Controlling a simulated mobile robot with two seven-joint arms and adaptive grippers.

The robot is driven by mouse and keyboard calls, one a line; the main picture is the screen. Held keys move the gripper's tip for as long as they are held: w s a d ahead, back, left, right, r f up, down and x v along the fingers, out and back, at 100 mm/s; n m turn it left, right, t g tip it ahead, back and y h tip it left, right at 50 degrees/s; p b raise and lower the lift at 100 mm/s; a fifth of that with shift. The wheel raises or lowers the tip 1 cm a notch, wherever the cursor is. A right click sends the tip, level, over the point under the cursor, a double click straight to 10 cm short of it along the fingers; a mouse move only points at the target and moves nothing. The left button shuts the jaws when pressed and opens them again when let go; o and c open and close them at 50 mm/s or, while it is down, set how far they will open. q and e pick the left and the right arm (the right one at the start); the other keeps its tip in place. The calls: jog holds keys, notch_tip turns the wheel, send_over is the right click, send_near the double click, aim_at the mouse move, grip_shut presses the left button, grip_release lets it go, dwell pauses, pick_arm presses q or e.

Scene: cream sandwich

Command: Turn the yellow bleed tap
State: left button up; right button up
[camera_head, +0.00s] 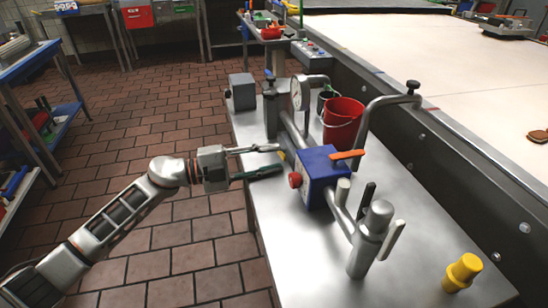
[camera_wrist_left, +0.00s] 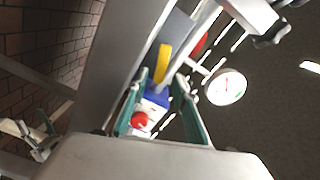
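My left gripper (camera_head: 280,158) reaches in from the left over the steel bench, with its two fingers apart and nothing held between them. A small bit of the yellow tap (camera_head: 282,156) shows at the fingertips, just left of the blue block (camera_head: 322,172); the rest is hidden. In the left wrist view the yellow tap's handle (camera_wrist_left: 163,62) stands just beyond and between the open fingers of my left gripper (camera_wrist_left: 158,84). I cannot tell whether they touch. A red knob (camera_head: 295,180) sits on the blue block's near left side. My right gripper is not in view.
Metal piping with a round gauge (camera_head: 296,94) and an orange lever (camera_head: 347,154) surrounds the blue block. A red bucket (camera_head: 342,122) stands behind. The brick floor at left is open.

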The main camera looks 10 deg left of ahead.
pick_arm(q)
jog(key=v, duration=0.7)
